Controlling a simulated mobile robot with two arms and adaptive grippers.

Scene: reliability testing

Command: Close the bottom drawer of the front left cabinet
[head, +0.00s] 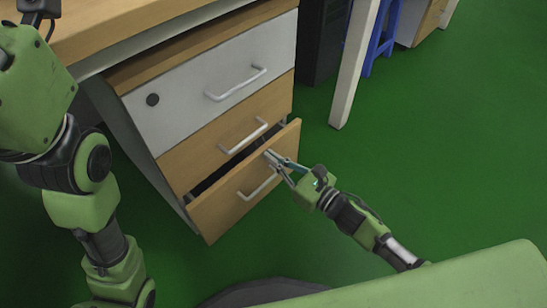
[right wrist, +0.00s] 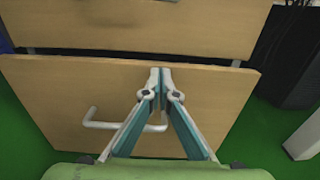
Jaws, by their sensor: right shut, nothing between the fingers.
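The cabinet (head: 165,95) stands under the desk, with a white top drawer and two wooden drawers below. Its bottom drawer (head: 221,213) is pulled part way out, with a dark gap behind its front. It also shows in the right wrist view (right wrist: 215,100), with its white handle (right wrist: 97,124). My right gripper (head: 268,155) is shut and empty, its tips at the upper part of the drawer front, above the handle. In the right wrist view the fingertips (right wrist: 160,72) meet near the front's top edge; I cannot tell if they touch it. My left gripper is out of view.
The middle drawer (head: 205,151) and white top drawer (head: 190,84) look shut. A white desk leg (head: 350,75) stands to the right, with a dark computer case (head: 318,40) and a blue stool (head: 385,35) behind. The green floor (head: 460,150) at the right is clear.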

